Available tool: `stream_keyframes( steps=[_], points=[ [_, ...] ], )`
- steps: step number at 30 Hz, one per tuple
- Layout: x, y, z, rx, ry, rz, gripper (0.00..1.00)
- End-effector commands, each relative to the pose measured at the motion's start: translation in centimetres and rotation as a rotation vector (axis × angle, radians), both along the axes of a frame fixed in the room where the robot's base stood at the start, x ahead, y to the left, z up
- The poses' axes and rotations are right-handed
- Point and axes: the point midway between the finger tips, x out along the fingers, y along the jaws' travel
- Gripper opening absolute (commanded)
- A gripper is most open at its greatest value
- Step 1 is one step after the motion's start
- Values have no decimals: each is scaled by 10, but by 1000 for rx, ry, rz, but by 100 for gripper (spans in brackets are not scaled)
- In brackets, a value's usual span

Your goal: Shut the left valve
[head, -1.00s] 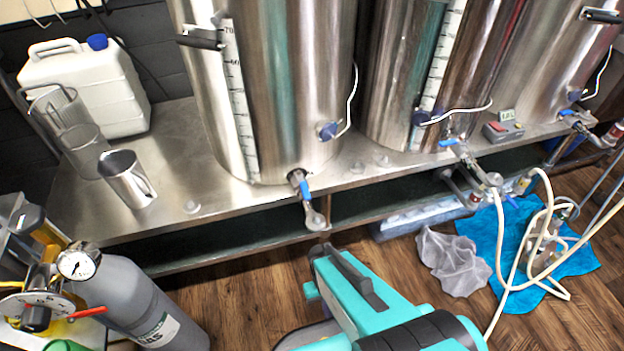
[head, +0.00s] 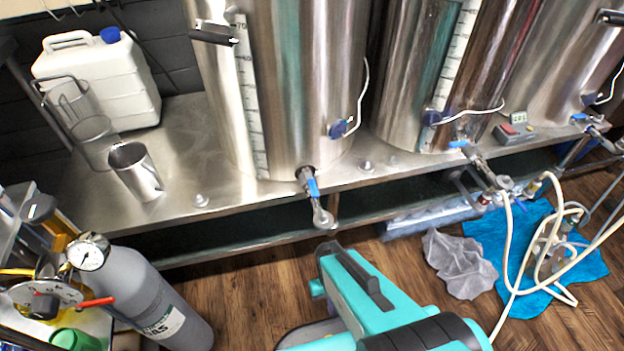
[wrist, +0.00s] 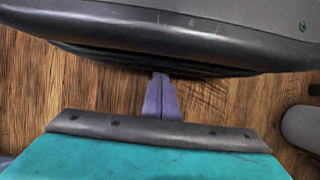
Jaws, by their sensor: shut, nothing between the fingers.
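The left valve (head: 311,186) sits low on the front of the left steel kettle (head: 300,80). Its blue lever points down and outward, along the outlet pipe, which ends in a round fitting beyond the shelf edge. My gripper (wrist: 161,78) shows only in the wrist view, as lavender fingers shut together with nothing between them, over wood floor. In the head view my teal arm is in front of and below the valve, apart from it; the fingers are hidden there. The valve does not show in the wrist view.
A middle valve (head: 470,150) and a right valve (head: 590,122) sit on the other kettles. A grey gas cylinder (head: 150,295) stands at front left. A metal jug (head: 136,172) is on the shelf. Hoses (head: 505,250), a blue towel (head: 590,262) and grey cloth (head: 458,264) are on the floor at right.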

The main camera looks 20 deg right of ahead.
Motion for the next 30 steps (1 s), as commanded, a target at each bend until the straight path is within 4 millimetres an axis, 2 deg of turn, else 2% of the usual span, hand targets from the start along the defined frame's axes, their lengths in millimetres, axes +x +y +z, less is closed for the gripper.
stream_keyframes(
  steps=[19, 25, 30],
  points=[
    [0, 0, 0, 0, 0, 0, 0],
    [0, 0, 0, 0, 0, 0, 31],
    [0, 0, 0, 0, 0, 0, 31]
  ],
)
